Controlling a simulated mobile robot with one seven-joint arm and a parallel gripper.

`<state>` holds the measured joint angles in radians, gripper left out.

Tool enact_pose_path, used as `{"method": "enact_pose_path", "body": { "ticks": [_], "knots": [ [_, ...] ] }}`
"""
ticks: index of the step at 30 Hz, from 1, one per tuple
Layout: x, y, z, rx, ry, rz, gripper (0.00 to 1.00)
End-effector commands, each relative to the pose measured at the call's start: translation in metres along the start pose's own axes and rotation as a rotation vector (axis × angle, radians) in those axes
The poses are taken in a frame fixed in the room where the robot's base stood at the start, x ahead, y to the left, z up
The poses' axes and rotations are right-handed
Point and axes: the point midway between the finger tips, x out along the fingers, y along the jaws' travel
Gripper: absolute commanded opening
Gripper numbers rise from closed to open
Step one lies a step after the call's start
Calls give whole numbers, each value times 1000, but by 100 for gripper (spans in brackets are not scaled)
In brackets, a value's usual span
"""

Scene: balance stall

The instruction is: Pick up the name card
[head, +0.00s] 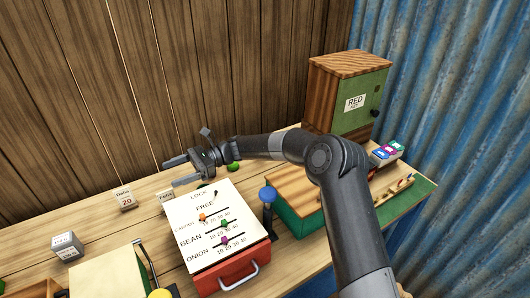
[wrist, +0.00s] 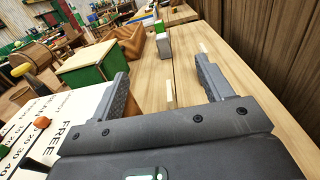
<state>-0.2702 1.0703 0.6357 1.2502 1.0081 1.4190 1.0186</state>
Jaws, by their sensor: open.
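Two small pale cards stand on the wooden table near the back wall. One card (head: 125,199) reads roughly "Delia 20"; the other (head: 167,197), nearer my gripper, has small text that I cannot read surely. I cannot tell for certain which is the name card. My gripper (head: 178,171) is open and empty, pointing left above the table, behind the white board. In the wrist view, a thin pale card (wrist: 169,93) shows almost edge-on between the fingers (wrist: 164,72), apart from them. A second thin card (wrist: 202,46) shows farther off.
A red box with a white slider board (head: 207,228) stands just in front of my gripper. A blue-knobbed lever (head: 267,195) is beside it. A small block (head: 67,246) and a pale-topped box (head: 106,274) lie left. A wooden cabinet (head: 349,92) stands right.

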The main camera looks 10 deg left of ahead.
Motion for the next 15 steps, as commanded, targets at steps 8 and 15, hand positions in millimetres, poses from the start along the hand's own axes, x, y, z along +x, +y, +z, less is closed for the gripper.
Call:
{"method": "enact_pose_path", "body": {
  "ticks": [8,15],
  "knots": [
    [-18,-4,44,-168,157,-14,73],
    [-80,-16,13,-578,542,43,73]
  ]
}}
